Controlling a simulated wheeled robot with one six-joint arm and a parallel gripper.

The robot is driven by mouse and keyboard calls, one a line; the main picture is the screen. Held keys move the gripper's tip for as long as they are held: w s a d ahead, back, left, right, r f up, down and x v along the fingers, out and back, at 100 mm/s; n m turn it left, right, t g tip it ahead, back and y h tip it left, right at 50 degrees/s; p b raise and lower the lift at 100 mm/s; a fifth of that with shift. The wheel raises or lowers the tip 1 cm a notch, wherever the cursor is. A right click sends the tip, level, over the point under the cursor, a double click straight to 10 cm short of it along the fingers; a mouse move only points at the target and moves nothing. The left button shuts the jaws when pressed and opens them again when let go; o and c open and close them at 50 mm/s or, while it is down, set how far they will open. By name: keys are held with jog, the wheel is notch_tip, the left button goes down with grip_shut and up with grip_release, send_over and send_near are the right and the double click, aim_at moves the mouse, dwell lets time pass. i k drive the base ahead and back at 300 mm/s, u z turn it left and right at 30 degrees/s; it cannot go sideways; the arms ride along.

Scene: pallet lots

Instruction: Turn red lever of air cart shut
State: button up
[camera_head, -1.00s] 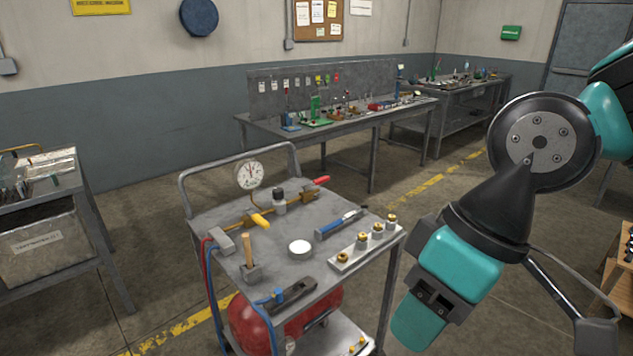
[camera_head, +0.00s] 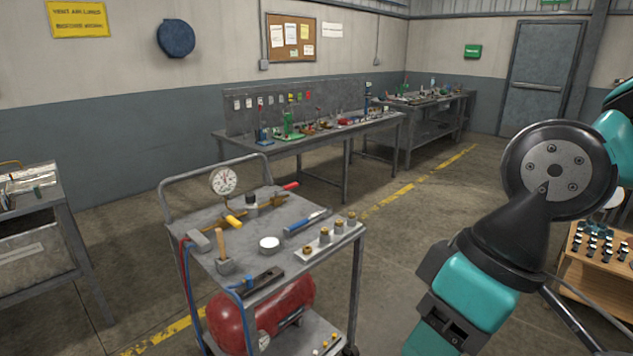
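The air cart (camera_head: 205,266) stands left of centre, a grey two-shelf trolley with a red tank (camera_head: 262,312) on its lower shelf. On its top, a brass pipe with a round gauge (camera_head: 223,181) carries a red lever (camera_head: 290,186) at its right end and a yellow lever (camera_head: 233,222) nearer the front. The red lever points outward to the right, roughly in line with the pipe. My arm fills the right side of the view, apart from the cart. My gripper is not in view.
A mallet (camera_head: 221,243), a white round tin (camera_head: 269,243), a blue-handled tool (camera_head: 305,222) and a block with brass fittings (camera_head: 325,240) lie on the cart top. Workbenches (camera_head: 310,139) stand behind. A wooden stand (camera_head: 597,262) is at right. Floor between cart and arm is clear.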

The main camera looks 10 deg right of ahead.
aim_at(290, 187)
jog(key=z, duration=0.55)
jog(key=i, duration=0.8)
jog(key=z, duration=0.3)
jog(key=i, duration=1.4)
jog(key=u, duration=1.2)
jog(key=i, duration=0.45)
jog(key=u, duration=0.5)
